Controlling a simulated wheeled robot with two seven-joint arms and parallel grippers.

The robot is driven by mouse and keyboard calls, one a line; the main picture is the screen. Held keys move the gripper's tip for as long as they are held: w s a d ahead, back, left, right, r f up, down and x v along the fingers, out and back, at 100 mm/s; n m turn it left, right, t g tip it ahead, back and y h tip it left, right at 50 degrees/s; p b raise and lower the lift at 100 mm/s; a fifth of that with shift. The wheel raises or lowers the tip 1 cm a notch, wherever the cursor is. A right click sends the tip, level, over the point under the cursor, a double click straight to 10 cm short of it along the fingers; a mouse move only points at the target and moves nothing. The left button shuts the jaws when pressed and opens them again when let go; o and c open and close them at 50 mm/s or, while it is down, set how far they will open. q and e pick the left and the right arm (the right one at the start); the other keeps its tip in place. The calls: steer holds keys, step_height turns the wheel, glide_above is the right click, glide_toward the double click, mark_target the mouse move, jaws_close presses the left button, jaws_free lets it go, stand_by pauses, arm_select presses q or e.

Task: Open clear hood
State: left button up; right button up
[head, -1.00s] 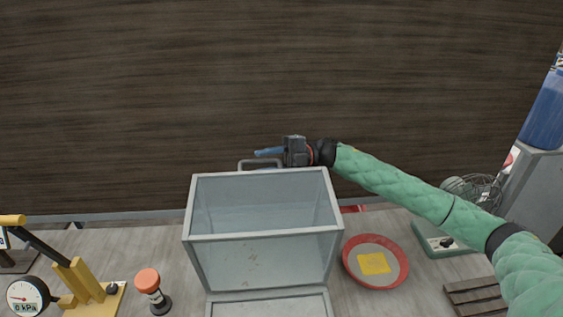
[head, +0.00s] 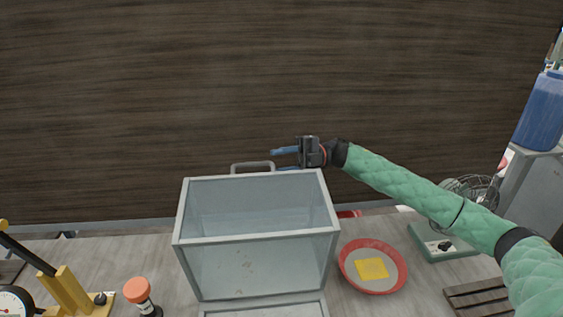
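The clear hood (head: 258,265) is a see-through box with a grey frame, in the middle of the head view. It looks raised, above a grey frame (head: 265,309) at the bottom edge of the picture. Its grey handle (head: 252,166) sticks out at the far top edge. My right gripper (head: 276,160) is just right of the handle, behind the hood's far edge. Its two blue fingers are apart with nothing between them, and they look clear of the handle. My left gripper is out of view.
A red dish with a yellow square (head: 372,268) lies right of the hood, and a green device (head: 440,243) is farther right. An orange-capped bottle (head: 139,293) and a yellow press (head: 68,290) stand left. A dark wall (head: 150,100) rises behind.

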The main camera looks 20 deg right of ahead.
steer(key=r+b+v, duration=0.1)
steer(key=b+v, duration=0.2)
steer(key=v, duration=0.4)
steer(key=shift+d+f+b, duration=0.25)
steer(key=shift+f+b, duration=0.05)
steer(key=shift+f, duration=0.15)
stand_by(0.6)
stand_by(0.5)
steer(key=shift+r, duration=0.1)
